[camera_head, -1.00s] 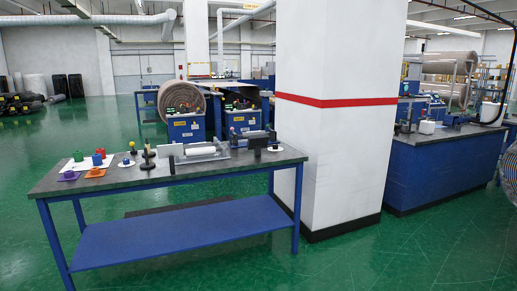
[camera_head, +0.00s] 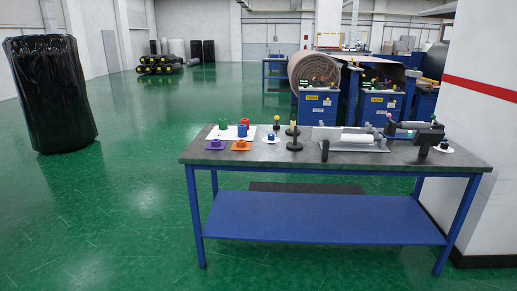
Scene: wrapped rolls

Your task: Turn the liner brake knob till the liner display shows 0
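A workbench (camera_head: 270,156) with a dark top and a blue lower shelf stands ahead of me. On its right half sits a grey device with a white roll (camera_head: 361,138). I cannot tell which part is the liner brake knob or the liner display; any reading is too small to see. Neither of my grippers is in view.
On the bench's left are green (camera_head: 223,124), red (camera_head: 244,122), purple (camera_head: 215,144) and orange (camera_head: 241,145) pieces. Behind are blue machines with a large brown roll (camera_head: 314,70). A black wrapped roll (camera_head: 50,95) stands left. A white pillar (camera_head: 482,130) is right. Green floor is open at left.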

